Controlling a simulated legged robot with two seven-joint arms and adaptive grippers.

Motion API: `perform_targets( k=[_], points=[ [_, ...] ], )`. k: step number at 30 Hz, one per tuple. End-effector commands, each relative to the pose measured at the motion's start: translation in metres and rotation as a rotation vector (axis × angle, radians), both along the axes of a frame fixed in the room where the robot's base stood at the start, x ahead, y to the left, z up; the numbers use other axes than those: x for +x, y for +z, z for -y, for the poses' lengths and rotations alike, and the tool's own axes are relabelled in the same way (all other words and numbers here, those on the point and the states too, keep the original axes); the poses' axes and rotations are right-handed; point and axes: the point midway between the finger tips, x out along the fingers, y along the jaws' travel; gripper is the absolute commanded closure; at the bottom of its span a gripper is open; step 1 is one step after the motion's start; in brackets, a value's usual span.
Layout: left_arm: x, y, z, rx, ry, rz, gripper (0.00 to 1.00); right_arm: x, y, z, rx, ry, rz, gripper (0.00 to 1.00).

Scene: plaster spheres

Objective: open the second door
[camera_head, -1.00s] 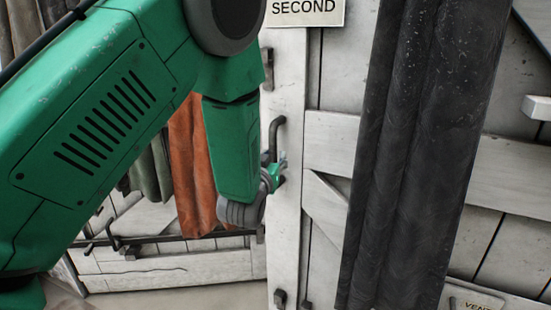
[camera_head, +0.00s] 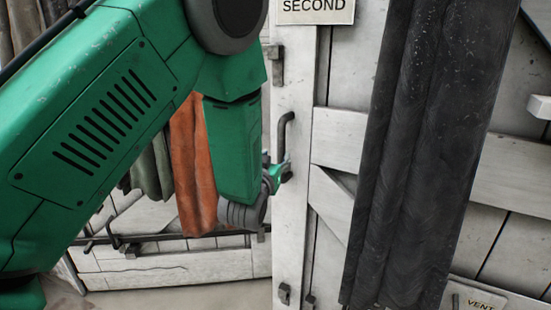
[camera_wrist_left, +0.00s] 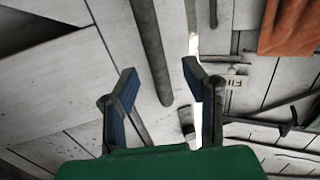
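The second door is a white plank door (camera_head: 291,200) with a "SECOND" sign (camera_head: 315,6) at its top. A dark vertical bar handle (camera_head: 285,130) is on it, and the handle shows in the left wrist view (camera_wrist_left: 150,50). My left gripper (camera_head: 279,175) is at the lower part of the handle. In the wrist view the two fingers of my left gripper (camera_wrist_left: 160,75) stand apart, one on each side of the handle, with a gap to it. A thin bright gap shows beside the door edge. My right gripper is not in view.
A dark hanging cloth (camera_head: 425,150) covers much of the white planking on the right. A "VENT" sign (camera_head: 480,304) is at the bottom right. An orange cloth (camera_head: 193,170) hangs at left behind my arm, above a low white plank panel (camera_head: 170,272) with a dark rail.

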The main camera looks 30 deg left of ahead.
Motion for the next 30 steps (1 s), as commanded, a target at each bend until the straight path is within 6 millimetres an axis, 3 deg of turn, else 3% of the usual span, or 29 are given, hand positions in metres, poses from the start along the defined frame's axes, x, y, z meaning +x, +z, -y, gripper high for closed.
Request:
perform_targets(
  k=[5, 12, 18, 30],
  points=[
    [-0.025, 0.000, 0.009, 0.001, -0.002, -0.003, 0.61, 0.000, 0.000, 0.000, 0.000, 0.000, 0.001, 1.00],
    [-0.074, -0.001, 0.026, 0.002, -0.001, -0.004, 0.61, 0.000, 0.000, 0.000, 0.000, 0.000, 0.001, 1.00],
    [-0.101, -0.001, 0.035, 0.001, 0.000, -0.003, 0.61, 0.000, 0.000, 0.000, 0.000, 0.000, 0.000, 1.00],
    [-0.110, 0.000, 0.038, 0.002, 0.000, -0.001, 0.61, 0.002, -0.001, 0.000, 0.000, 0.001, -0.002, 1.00]
  ],
)
